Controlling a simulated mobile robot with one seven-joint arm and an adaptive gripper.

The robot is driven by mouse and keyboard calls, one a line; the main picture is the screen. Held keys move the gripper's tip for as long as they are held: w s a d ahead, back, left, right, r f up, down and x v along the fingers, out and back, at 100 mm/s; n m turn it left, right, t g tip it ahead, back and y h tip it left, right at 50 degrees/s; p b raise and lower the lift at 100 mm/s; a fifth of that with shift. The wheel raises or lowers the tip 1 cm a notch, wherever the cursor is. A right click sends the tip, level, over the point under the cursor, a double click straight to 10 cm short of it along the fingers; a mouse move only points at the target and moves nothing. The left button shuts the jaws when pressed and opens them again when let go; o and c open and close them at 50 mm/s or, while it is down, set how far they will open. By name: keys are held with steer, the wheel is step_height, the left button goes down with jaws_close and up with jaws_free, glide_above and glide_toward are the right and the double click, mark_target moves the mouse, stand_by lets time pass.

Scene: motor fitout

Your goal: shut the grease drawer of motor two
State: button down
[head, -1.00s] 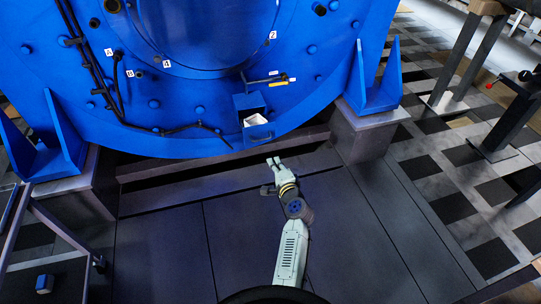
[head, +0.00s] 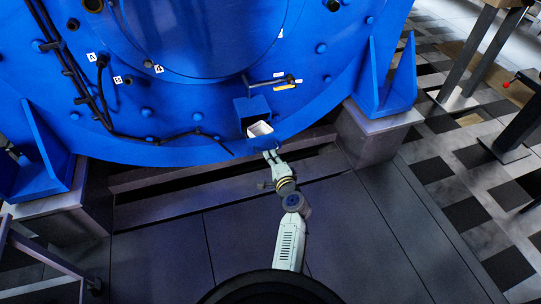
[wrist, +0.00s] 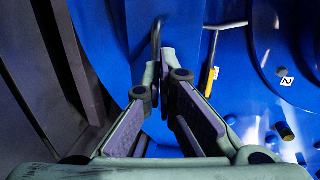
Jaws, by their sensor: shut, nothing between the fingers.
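The grease drawer (head: 260,129) of the blue motor (head: 180,105) stands open, its pale inside showing below its small blue housing (head: 250,107). Its front carries a dark curved handle (wrist: 157,35), seen in the wrist view. My gripper (head: 268,153) is just in front of the drawer front, low by the handle. In the wrist view my gripper (wrist: 166,58) has its fingertips together at the handle's near end, with nothing held. I cannot tell whether the fingertips touch the handle or the drawer.
A rod with a yellow grip (head: 285,87) sticks out above and right of the drawer. A blue bracket (head: 388,80) stands on a grey block (head: 375,132) at the right. Dark floor plates (head: 160,245) in front are clear. A cart frame (head: 45,258) is at the left.

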mark_target(262, 137)
steer(key=shift+w+a, duration=0.15)
steer(key=shift+w, duration=0.2)
steer(key=b+x, duration=0.1)
steer(key=x, duration=0.2)
steer(key=r+b+x, duration=0.1)
steer(key=x, duration=0.3)
steer(key=b+x, duration=0.1)
steer(key=x, duration=0.3)
steer(key=shift+w+r, duration=0.2)
steer(key=shift+r, duration=0.15)
steer(key=shift+w+a+b, duration=0.1)
steer(key=shift+w+b, duration=0.25)
steer(key=shift+w+r, duration=0.15)
steer(key=shift+r, duration=0.15)
